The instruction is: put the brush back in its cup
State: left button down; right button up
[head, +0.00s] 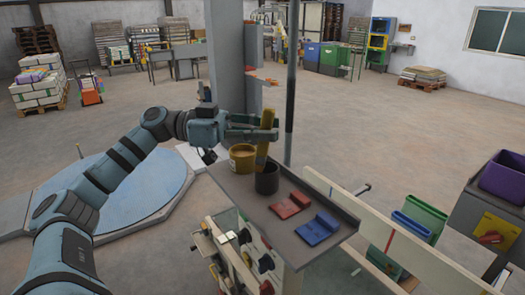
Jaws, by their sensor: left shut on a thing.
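My left gripper (262,127) reaches in from the left and is shut on the yellow-brown brush (264,146), holding it nearly upright above the small tray-topped stand. A dark cup (267,181) stands on the tray directly below the brush. The brush's lower end overlaps the cup's rim in the head view; I cannot tell whether it is inside the cup or just behind or above it. My right gripper is not in view.
A yellow tub (242,158) stands left of the cup on the grey tray (265,212). A red scoop-like piece (290,205) and a blue one (318,229) lie to the right. A thin dark post (290,90) rises behind the tray.

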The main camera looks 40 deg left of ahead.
aim_at(268, 144)
pick_arm(q)
jog(key=f, duration=0.1)
jog(key=w+f, duration=0.1)
jog(key=f, duration=0.1)
jog(key=shift+d, duration=0.2)
jog(key=shift+w+d+r, duration=0.1)
jog(key=shift+r, duration=0.15)
jog(key=c, duration=1.7)
grip_release()
jog(key=shift+s+a, duration=0.2)
jog(key=shift+o, duration=0.9)
jog(key=shift+s+a, duration=0.15)
jog(key=shift+a, duration=0.45)
jog(key=shift+d, duration=0.1)
jog(key=shift+b, duration=0.35)
jog(key=b+v, duration=0.4)
jog(key=v, duration=0.7)
jog(key=shift+s, duration=0.15)
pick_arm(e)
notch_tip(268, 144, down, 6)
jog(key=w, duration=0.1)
pick_arm(q)
jog(key=shift+r, duration=0.1)
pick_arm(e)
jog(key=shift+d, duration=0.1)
